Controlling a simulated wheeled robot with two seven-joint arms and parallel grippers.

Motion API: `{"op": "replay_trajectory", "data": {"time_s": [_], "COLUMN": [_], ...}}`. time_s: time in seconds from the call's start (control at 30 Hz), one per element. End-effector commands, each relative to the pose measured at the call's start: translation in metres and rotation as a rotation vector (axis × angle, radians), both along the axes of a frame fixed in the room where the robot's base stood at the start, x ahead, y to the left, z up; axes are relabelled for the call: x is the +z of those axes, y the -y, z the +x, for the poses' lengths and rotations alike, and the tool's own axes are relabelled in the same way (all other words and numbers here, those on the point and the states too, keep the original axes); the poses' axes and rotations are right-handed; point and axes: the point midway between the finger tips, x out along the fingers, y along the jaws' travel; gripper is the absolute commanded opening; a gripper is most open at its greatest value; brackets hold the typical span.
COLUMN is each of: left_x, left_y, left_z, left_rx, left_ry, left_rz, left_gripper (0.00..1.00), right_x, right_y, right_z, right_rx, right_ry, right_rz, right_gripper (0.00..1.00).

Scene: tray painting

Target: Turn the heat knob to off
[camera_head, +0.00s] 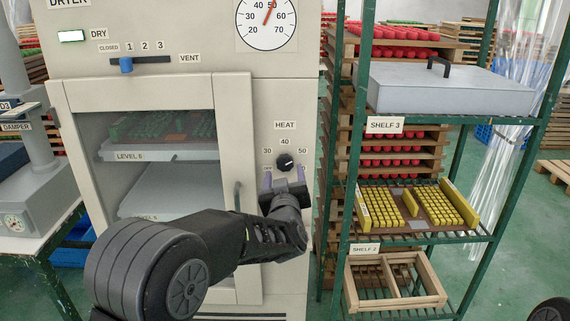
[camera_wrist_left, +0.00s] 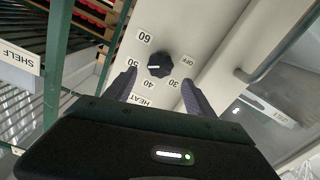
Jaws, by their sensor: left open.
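The black heat knob (camera_head: 285,163) sits on the dryer's pale front panel under the HEAT label, with 30, 40 and 50 around it. It also shows in the left wrist view (camera_wrist_left: 160,65), where 60 and OFF are readable too. Its white mark points roughly toward 50. My left gripper (camera_head: 284,178) is just below the knob in the head view. In the left wrist view its two fingers (camera_wrist_left: 160,86) are spread wide, one on each side of the knob, with visible gaps. Nothing is between them. My right gripper is not in view.
The dryer door with its window and vertical handle (camera_head: 237,196) is left of the knob. A green shelf rack (camera_head: 345,215) stands close on the right, holding a grey lidded box (camera_head: 450,90), a tray of yellow pieces and a wooden frame (camera_head: 395,282).

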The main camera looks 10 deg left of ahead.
Motion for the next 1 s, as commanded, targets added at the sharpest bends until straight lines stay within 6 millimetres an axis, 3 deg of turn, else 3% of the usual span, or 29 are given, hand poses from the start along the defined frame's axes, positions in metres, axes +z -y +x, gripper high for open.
{"op": "replay_trajectory", "data": {"time_s": [0.4, 0.73, 1.0], "left_x": [0.001, 0.000, 0.000], "left_y": [-0.014, -0.015, -0.015], "left_z": [0.056, 0.059, 0.059], "left_rx": [0.000, -0.001, -0.001], "left_ry": [0.000, -0.001, 0.000], "left_rz": [0.001, 0.000, 0.000], "left_gripper": [0.64, 0.64, 0.42], "right_x": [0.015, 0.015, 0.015], "right_y": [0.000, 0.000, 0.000], "right_z": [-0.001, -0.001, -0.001], "right_rx": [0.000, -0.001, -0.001], "right_ry": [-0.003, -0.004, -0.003], "right_rz": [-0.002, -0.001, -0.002], "right_gripper": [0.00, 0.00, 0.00]}}
